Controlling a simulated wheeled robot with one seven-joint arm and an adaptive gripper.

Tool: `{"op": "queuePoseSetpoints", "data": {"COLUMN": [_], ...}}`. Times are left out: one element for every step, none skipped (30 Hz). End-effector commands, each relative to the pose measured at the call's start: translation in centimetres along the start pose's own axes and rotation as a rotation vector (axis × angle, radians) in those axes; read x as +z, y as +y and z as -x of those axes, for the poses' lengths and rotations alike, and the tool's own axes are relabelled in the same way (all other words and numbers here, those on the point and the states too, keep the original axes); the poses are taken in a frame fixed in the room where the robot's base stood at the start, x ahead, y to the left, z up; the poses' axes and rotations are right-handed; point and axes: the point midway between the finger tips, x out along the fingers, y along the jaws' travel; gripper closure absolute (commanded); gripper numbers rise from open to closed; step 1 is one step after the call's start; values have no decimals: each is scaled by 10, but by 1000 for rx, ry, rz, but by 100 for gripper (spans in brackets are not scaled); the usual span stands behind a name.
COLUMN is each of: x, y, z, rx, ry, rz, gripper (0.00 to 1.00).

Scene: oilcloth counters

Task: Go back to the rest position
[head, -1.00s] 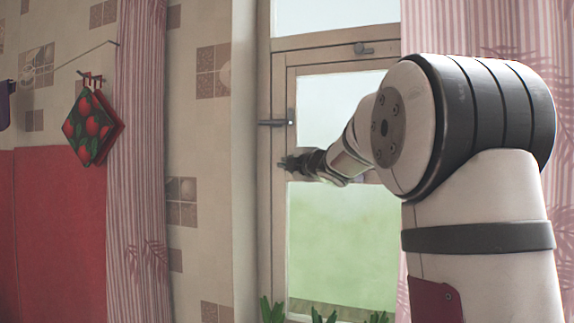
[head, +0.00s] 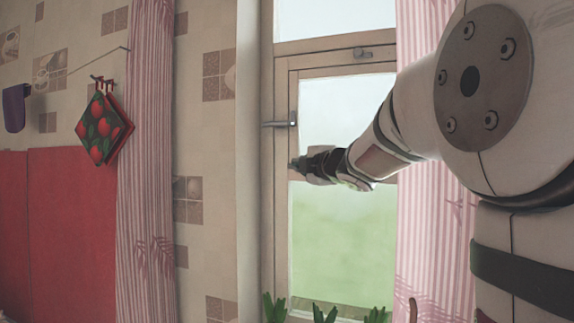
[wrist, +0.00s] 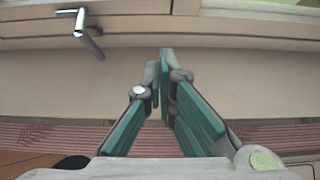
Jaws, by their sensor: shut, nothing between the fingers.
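My gripper (head: 297,166) is at the end of my outstretched arm, in front of the window (head: 345,150) in the head view. In the wrist view my gripper (wrist: 158,60) shows its two green-sided fingers with the tips close together and nothing between them. The window handle (head: 293,119) is a metal lever on the frame, a little above my gripper in the head view. It also shows in the wrist view as a metal lever (wrist: 83,28) at the upper left, apart from the fingers.
Pink striped curtains hang at the left (head: 147,150) and right (head: 425,200) of the window. Green plant tips (head: 325,314) stand at the window's foot. A strawberry-patterned pot holder (head: 103,128) and a purple cloth (head: 14,108) hang on the tiled wall above red panels (head: 70,230).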

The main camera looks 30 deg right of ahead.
Motion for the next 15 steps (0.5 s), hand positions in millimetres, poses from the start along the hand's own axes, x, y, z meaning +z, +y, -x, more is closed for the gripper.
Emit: {"op": "queuePoseSetpoints", "data": {"x": [0,0,0,0,0,0,0,0,0,0,0,-1,-2,-4,-8], "y": [1,1,0,0,0,0,0,0,0,0,0,0,0,-1,-2], "z": [6,9,13,14,16,17,18,18,18,19,19,20,22,24,28], "rx": [1,1,1,1,1,1,0,0,0,0,0,-1,-4,-7,-14], "ry": [0,0,0,0,0,0,0,0,1,0,-1,-6,-13,-23,-43], "rz": [0,0,0,0,0,0,0,0,0,0,-3,-12,-25,-44,-82], "gripper": [100,100,100,100,100,100,100,100,100,100,100,100,100,100,100]}}
